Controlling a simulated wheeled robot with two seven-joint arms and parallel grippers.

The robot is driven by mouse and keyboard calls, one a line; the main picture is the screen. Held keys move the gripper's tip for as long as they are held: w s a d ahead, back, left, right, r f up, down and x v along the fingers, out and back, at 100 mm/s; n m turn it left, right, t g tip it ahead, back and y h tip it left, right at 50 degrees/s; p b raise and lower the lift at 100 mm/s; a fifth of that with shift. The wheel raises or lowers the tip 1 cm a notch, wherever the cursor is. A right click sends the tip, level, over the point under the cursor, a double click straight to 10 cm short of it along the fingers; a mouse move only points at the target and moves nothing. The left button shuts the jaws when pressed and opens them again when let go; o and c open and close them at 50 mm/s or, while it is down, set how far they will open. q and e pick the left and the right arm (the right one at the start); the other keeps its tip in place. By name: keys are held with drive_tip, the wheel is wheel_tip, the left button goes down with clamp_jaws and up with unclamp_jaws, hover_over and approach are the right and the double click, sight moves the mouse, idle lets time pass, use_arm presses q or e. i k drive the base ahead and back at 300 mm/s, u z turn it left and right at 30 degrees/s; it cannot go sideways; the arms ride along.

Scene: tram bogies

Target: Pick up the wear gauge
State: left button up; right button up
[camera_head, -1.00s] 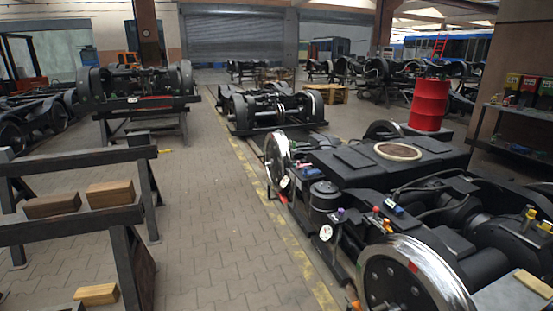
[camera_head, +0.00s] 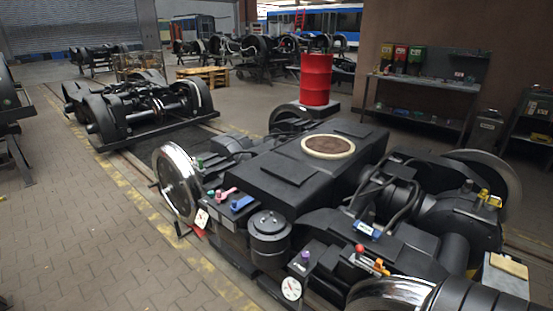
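I cannot tell for sure which item is the wear gauge. Several small items sit on the near black bogie (camera_head: 285,182). A blue item with a pale label (camera_head: 368,231) lies on its middle part. A small blue piece (camera_head: 241,203) and a pink piece (camera_head: 222,194) are on its left end. A yellow item (camera_head: 489,198) is at its right side. A white round dial (camera_head: 291,288) is at the front, beside a black cylinder (camera_head: 269,238). Neither of my grippers is in view.
A red drum (camera_head: 316,80) stands behind the bogie. A workbench (camera_head: 420,80) with several coloured bins is at the back right. Another bogie (camera_head: 140,110) stands at the left on the rails. The paved floor (camera_head: 90,225) at the lower left is clear.

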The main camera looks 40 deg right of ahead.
sight(368, 229)
drive_tip(key=i, duration=3.7)
drive_tip(key=z, duration=4.7)
